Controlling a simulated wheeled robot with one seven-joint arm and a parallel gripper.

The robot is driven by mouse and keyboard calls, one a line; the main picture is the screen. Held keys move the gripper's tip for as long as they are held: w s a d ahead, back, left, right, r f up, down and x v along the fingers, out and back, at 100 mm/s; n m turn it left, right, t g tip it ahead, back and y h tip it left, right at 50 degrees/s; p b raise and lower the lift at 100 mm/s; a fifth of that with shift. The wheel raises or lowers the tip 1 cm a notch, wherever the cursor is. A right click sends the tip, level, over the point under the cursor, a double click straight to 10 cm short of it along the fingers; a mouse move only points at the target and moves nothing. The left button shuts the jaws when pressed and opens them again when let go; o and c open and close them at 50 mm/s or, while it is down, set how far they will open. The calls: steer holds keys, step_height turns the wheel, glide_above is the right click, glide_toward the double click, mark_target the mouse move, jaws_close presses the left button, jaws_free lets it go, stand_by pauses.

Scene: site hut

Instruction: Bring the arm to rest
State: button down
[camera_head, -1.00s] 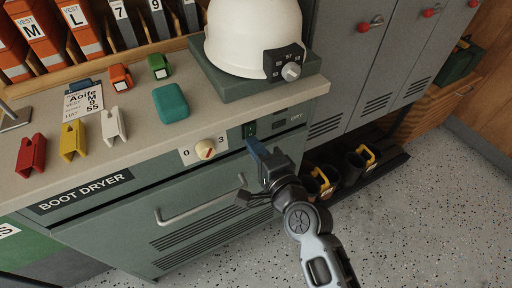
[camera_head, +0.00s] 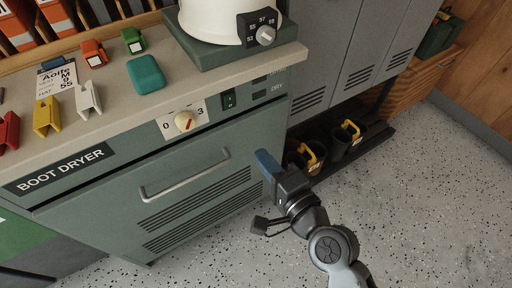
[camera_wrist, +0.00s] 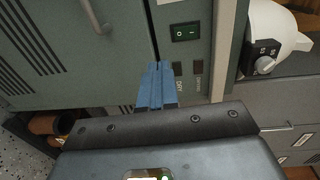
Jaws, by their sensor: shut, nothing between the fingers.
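My gripper (camera_head: 268,163) is in front of the right part of the boot dryer (camera_head: 105,213), with its blue fingers pointing up towards the dryer front. In the wrist view its blue fingers (camera_wrist: 157,88) are together with nothing between them, below the green rocker switch (camera_wrist: 186,32). My arm reaches in from the lower right of the head view. The dryer's front has a dial (camera_head: 184,121), a switch (camera_head: 229,99) and a bar handle (camera_head: 186,181). I cannot tell whether the fingers touch the dryer.
On the worktop (camera_head: 150,70) are a white helmet (camera_head: 215,20) on a green base, a teal box (camera_head: 146,74), a name card and several coloured clips. Boots (camera_head: 347,138) stand on a low rack under grey lockers (camera_head: 350,55). The speckled floor (camera_head: 430,200) at right is clear.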

steer(key=shift+s+d, duration=0.25)
steer(key=shift+s, duration=0.15)
steer(key=s+d+n+h+p, duration=0.35)
steer(key=s+d+h, duration=0.25)
steer(key=s+d, duration=1.05)
steer(key=s+d+r+n+h+p, duration=0.2)
steer(key=s+r+n, duration=0.5)
steer(key=s+r, duration=0.6)
steer(key=s+d+h, duration=0.1)
steer(key=s+d, duration=0.1)
steer(key=shift+s+r+n+t+h, duration=0.3)
steer(key=shift+n+t, duration=0.05)
steer(key=shift+t, duration=0.05)
steer(key=c, duration=1.9)
jaws_free()
steer(key=shift+d, duration=0.1)
